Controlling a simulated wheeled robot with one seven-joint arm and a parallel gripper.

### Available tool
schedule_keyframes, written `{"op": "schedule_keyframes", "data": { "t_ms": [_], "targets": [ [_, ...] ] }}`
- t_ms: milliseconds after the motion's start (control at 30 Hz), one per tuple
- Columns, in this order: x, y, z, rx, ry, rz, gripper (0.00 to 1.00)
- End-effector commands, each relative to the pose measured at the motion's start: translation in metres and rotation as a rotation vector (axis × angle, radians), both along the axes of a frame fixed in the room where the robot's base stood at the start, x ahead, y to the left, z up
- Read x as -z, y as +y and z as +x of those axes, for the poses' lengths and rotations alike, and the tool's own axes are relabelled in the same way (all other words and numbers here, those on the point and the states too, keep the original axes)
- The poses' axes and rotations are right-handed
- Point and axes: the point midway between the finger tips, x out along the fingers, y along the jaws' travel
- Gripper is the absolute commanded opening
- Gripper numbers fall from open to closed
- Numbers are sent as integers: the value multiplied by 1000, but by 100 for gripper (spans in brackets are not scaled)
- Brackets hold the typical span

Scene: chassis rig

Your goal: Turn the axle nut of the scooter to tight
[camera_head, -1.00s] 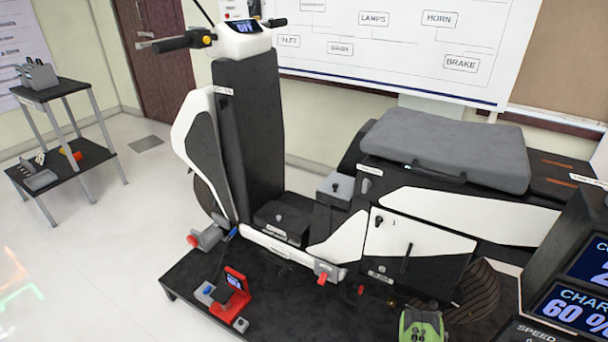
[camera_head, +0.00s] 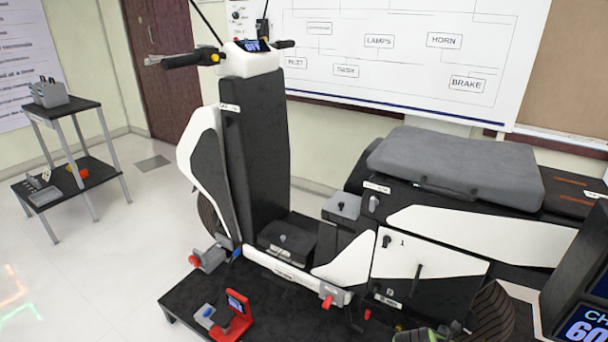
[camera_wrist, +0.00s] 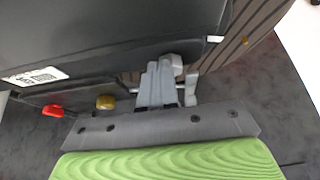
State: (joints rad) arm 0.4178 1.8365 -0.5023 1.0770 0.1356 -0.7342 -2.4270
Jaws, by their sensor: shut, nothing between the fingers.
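The scooter (camera_head: 265,150) stands on a black platform, white and black, with its striped rear tyre (camera_head: 492,318) at the lower right. The tyre also shows at the top right of the wrist view (camera_wrist: 245,35). My gripper (camera_wrist: 160,70) is shut and empty, its grey fingers together below the scooter's dark side. Light grey metal parts (camera_wrist: 191,84) lie close beside and behind the fingertips, near the wheel; I cannot tell which is the axle nut, or whether the fingers touch it.
A red knob (camera_wrist: 53,110) and a yellow knob (camera_wrist: 105,102) sit left of my fingers under the scooter's side. A red stand (camera_head: 236,318) is on the platform's front left. A screen console (camera_head: 585,320) stands at the right.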

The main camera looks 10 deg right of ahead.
Motion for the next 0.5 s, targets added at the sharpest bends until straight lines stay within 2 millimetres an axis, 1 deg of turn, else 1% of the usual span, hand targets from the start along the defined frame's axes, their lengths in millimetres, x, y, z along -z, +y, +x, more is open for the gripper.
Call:
{"op": "schedule_keyframes", "data": {
  "t_ms": [33, 100, 200, 500],
  "targets": [
    [-2, -3, 5, -3, -3, -1, 0],
    [-2, -6, 10, -2, -3, 0, 0],
    [-3, -8, 13, -3, -3, 2, 0],
    [-2, -9, 13, -2, -1, 3, 0]
  ]
}}
